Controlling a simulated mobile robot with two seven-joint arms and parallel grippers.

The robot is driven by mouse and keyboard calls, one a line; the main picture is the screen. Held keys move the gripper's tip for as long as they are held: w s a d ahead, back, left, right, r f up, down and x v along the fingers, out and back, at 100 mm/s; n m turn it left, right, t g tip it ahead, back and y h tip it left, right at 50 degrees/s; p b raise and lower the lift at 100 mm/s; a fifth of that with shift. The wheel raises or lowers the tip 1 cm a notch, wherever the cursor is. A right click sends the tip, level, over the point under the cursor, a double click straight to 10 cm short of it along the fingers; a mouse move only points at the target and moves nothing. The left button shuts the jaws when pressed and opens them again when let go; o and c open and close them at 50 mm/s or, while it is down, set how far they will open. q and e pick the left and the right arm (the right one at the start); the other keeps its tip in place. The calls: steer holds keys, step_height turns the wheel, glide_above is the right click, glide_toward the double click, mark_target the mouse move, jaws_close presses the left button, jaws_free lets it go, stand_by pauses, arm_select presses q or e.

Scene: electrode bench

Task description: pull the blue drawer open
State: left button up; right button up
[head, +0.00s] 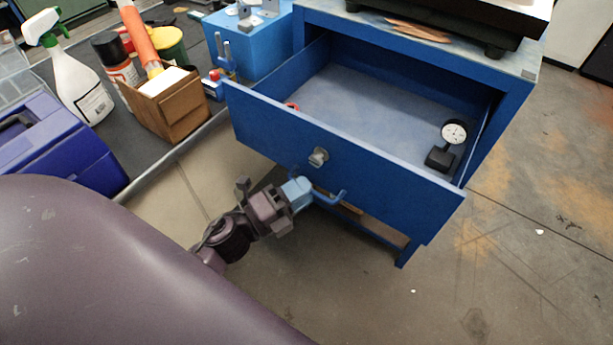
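The blue drawer (345,160) is pulled well out of the blue bench cabinet (515,95), and its inside shows. A blue bar handle (334,197) and a grey lock knob (318,157) are on its front. My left gripper (298,191) is at the left part of the handle, with its pale blue fingertips closed around the bar. The fingertips hide that part of the handle. Inside the drawer, a dial gauge on a black base (447,145) stands at the right, and a small red thing (292,106) shows behind the front panel. My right gripper is not in view.
A black machine (480,20) sits on the cabinet top. The floor at right is mostly clear.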

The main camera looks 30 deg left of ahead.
arm_select(q)
steer(key=v, duration=0.9)
steer(key=shift+s, duration=0.2)
